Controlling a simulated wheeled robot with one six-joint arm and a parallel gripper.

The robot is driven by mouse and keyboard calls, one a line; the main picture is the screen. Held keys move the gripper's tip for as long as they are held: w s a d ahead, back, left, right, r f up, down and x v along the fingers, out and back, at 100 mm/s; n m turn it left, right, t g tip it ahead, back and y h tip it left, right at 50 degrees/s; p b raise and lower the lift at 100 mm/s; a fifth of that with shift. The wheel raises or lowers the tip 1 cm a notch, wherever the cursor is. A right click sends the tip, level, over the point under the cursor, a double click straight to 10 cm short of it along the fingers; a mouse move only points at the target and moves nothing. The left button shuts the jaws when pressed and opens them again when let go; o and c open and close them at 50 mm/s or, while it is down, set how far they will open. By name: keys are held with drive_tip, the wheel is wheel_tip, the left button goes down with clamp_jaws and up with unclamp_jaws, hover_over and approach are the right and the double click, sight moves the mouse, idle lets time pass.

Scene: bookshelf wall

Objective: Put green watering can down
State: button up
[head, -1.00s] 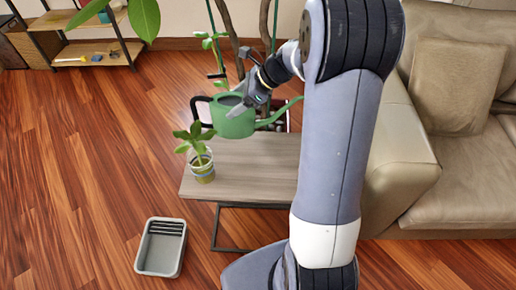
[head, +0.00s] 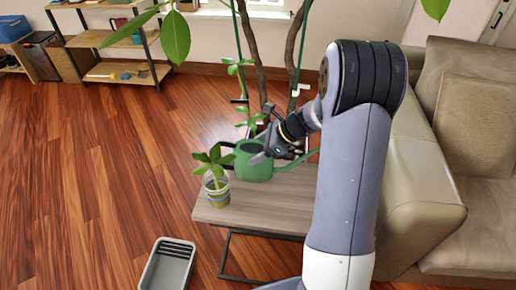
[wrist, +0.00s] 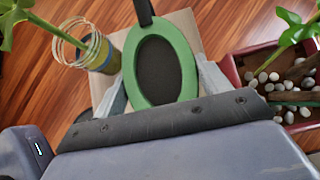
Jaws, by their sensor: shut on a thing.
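The green watering can (head: 253,164) is at the far end of the small wooden side table (head: 262,206), with its spout pointing right and its dark handle to the left. My gripper (head: 270,150) is shut on the can from above. In the wrist view the can's green rim (wrist: 186,54) and dark opening sit between my two fingers. The can looks upright and at or very near the tabletop; whether its base touches is unclear. My arm hides the table's right part.
A potted cutting in a glass jar (head: 217,192) stands on the table close to the can's left. A red planter with white pebbles (wrist: 300,115) lies beyond the table. A grey tray (head: 168,266) is on the floor. A beige sofa (head: 440,215) is at right.

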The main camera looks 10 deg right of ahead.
drive_tip(key=o, duration=2)
drive_tip(key=shift+f, duration=0.1)
drive_tip(key=shift+r, duration=0.25)
drive_tip(key=p+v, duration=0.1)
drive_tip(key=v, duration=1.1)
drive_tip(key=shift+d+f+p, duration=0.1)
drive_tip(key=shift+p, duration=0.2)
drive_tip(key=shift+o, duration=0.9)
